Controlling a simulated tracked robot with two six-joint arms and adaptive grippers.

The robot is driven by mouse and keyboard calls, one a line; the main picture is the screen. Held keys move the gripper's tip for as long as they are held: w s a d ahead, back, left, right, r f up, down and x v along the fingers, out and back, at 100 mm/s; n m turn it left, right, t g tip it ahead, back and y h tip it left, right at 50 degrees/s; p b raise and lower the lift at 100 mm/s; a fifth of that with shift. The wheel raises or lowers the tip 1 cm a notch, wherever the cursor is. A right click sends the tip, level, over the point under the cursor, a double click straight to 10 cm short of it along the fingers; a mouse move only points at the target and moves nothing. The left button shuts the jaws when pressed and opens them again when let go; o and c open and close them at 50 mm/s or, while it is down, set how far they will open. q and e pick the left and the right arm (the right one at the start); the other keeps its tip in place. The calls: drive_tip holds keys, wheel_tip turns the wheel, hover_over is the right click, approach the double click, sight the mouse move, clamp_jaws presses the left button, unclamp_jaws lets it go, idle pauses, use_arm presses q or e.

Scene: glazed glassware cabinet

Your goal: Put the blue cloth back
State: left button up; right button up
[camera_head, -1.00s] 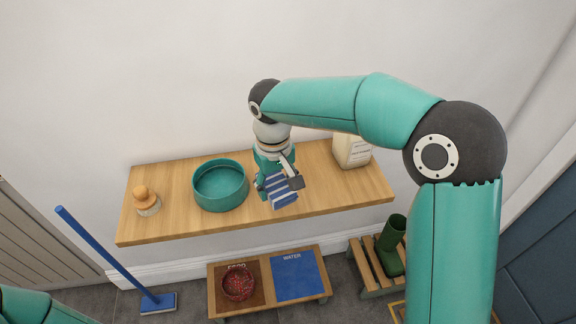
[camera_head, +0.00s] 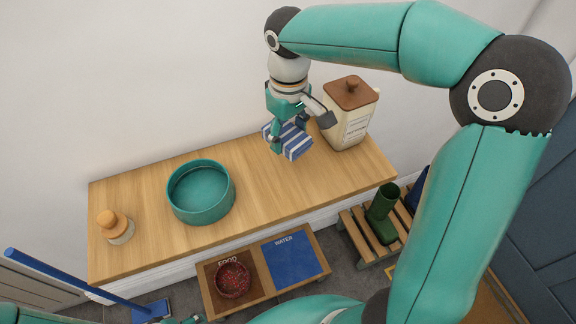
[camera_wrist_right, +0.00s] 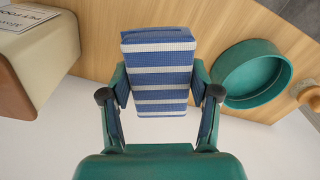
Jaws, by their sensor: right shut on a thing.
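The blue cloth (camera_head: 295,142) is a folded, blue-and-white striped bundle. My right gripper (camera_head: 287,133) is shut on it and holds it over the right part of the wooden shelf (camera_head: 255,190), left of the cream container. In the right wrist view the cloth (camera_wrist_right: 160,75) sits between the two fingers of the right gripper (camera_wrist_right: 160,97), with its stripes running across. The head view does not show clearly how far it is above the wood. Of my left arm only small teal parts show at the bottom edge, so its jaw state is unclear.
A cream container with a brown lid (camera_head: 350,112) stands at the shelf's right end. A teal bowl (camera_head: 201,192) and a wooden-topped brush (camera_head: 115,227) stand to the left. Below are a feeding stand (camera_head: 318,258), a rack with green boots (camera_head: 382,215) and a blue-handled broom (camera_head: 75,280).

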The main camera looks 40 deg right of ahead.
sight(289, 176)
wheel_tip(289, 176, down, 12)
drive_tip(key=shift+s+r, duration=0.1)
drive_tip(key=shift+r, duration=0.05)
idle(0.3)
drive_tip(key=shift+f, duration=0.2)
drive_tip(key=o, duration=1)
drive_tip(key=shift+r, duration=0.1)
drive_tip(key=shift+r, duration=0.1)
wheel_tip(289, 176, up, 12)
drive_tip(key=shift+r, duration=0.1)
drive_tip(key=shift+s, duration=0.1)
